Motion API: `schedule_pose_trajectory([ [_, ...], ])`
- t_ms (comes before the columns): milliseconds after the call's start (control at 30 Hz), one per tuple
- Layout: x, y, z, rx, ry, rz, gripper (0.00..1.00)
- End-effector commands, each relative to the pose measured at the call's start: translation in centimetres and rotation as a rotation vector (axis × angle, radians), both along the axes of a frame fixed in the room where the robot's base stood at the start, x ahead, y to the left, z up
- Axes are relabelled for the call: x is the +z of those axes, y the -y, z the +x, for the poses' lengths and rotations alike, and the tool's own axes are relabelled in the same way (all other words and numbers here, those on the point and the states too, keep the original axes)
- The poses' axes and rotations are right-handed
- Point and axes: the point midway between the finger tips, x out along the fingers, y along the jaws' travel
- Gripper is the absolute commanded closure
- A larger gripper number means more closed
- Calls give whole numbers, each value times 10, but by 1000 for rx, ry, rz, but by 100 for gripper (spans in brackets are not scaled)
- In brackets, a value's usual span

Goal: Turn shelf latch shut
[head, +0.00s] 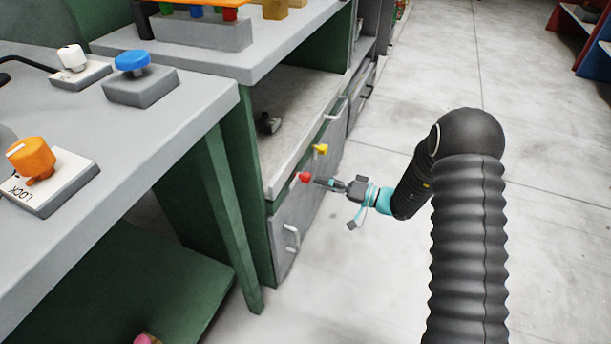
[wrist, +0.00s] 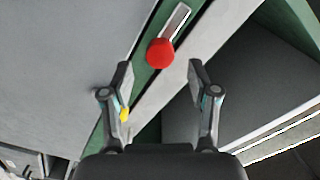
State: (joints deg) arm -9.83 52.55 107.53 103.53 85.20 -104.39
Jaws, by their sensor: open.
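A round red knob (head: 305,177) sits on the front of the grey-green cabinet, just under its shelf edge. In the wrist view the red knob (wrist: 160,53) lies in line with the gap between my fingertips, at the end of a pale metal strip (wrist: 176,21). A yellow knob (head: 320,149) sits farther along the same front; in the wrist view it (wrist: 124,114) shows partly behind my left finger. My gripper (head: 322,182) is open and empty, close to the red knob. It also shows in the wrist view (wrist: 161,74). I cannot tell whether it touches the knob.
Cabinet doors with pale handles (head: 292,237) are below the knobs. A dark object (head: 268,123) lies on the shelf inside. A grey worktop (head: 120,150) with an orange LOCK knob (head: 31,157) and a blue knob (head: 132,61) is at left. The floor (head: 400,285) is clear.

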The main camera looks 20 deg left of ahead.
Motion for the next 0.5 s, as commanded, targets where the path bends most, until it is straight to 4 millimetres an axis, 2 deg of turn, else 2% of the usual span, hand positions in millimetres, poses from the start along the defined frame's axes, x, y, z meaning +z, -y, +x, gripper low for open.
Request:
schedule_pose_trajectory([
  [33, 1, -11, 0, 4, 0, 0, 40],
  [200, 1, -36, 2, 3, 0, -1, 40],
  [500, 0, -55, 4, -1, 0, -1, 40],
])
